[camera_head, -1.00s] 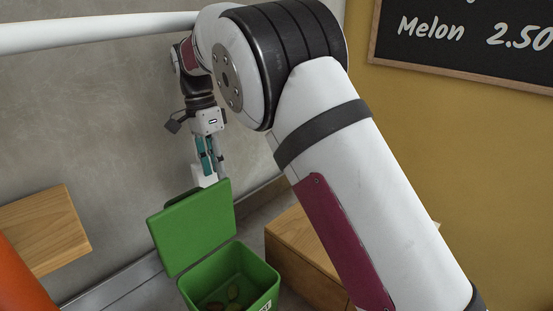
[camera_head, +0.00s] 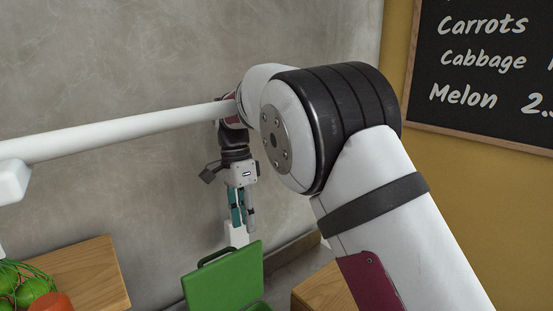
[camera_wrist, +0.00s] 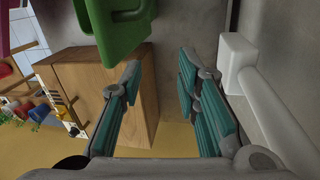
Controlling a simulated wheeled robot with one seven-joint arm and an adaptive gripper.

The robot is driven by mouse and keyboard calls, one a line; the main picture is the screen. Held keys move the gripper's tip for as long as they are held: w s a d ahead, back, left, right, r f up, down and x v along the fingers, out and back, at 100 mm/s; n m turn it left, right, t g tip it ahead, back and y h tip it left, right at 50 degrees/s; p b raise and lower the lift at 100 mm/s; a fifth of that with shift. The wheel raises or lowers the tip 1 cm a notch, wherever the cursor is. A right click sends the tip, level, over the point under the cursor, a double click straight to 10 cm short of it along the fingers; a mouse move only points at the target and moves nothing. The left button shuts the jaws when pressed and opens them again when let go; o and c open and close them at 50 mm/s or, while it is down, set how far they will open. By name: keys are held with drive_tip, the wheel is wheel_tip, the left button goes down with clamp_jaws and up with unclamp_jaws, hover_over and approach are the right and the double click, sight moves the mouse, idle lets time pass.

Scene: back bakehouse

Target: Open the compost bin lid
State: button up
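The green compost bin lid (camera_head: 226,279) stands raised and tilted in the head view, with a dark handle (camera_head: 216,256) along its top edge. The bin body is mostly below the lower edge of the head view. Green plastic of the bin (camera_wrist: 110,28) also shows at the top of the wrist view. My gripper (camera_head: 243,228) points down just above and behind the lid, apart from it in the head view. In the wrist view its teal fingers (camera_wrist: 161,75) are spread with nothing between them.
A wooden box (camera_head: 325,290) stands right of the bin. A wooden board (camera_head: 95,280) with green produce (camera_head: 30,287) is at lower left. A white rail (camera_head: 120,136) crosses before the grey wall. A chalkboard (camera_head: 490,70) hangs at right.

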drive_tip(key=s+d+r+n+t+y, duration=0.1)
drive_tip(key=s+d+r+n+t, duration=0.15)
drive_tip(key=s+d+r, duration=0.5)
drive_tip(key=s+d+r+n+t+y, duration=0.1)
drive_tip(key=s+d+r+n, duration=0.3)
drive_tip(key=d, duration=0.6)
drive_tip(key=s+d+f+n+t, duration=0.1)
drive_tip(key=s+d, duration=0.3)
drive_tip(key=s, duration=0.5)
drive_tip(key=s+d+f+n+t, duration=0.2)
drive_tip(key=s+d+n+t, duration=0.1)
drive_tip(key=s, duration=0.6)
drive_tip(key=shift+s+d+n+h, duration=0.3)
drive_tip(key=shift+d+n+h, duration=0.1)
drive_tip(key=shift+d, duration=0.4)
